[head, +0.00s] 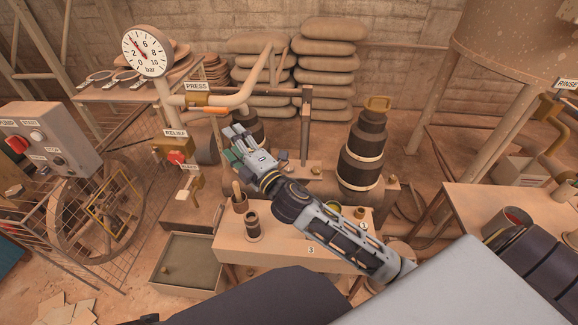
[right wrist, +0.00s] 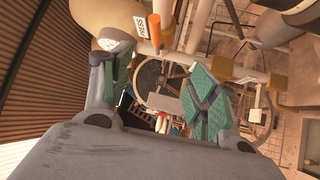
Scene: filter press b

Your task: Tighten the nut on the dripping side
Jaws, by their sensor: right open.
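My right gripper (head: 236,146) is open, in front of the left dark cylinder (head: 254,127), which it partly hides. In the right wrist view, the green-padded fingers of the gripper (right wrist: 158,82) stand apart with nothing between them. The right dark cylinder (head: 362,155) stands upright with a pale band and a brass-coloured nut-like top (head: 378,103). A pipe (head: 316,175) runs low between the two cylinders. I cannot make out any drip, so the dripping side does not show. My left gripper is not in view.
A gauge (head: 147,50) stands at upper left, above the orange PRESS handle (head: 208,110) and the red RELIEF knob (head: 177,157). A bench (head: 285,253) holds small cups under my right arm. A shallow tray (head: 187,262) lies on the floor. Stacked sacks (head: 327,65) stand behind.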

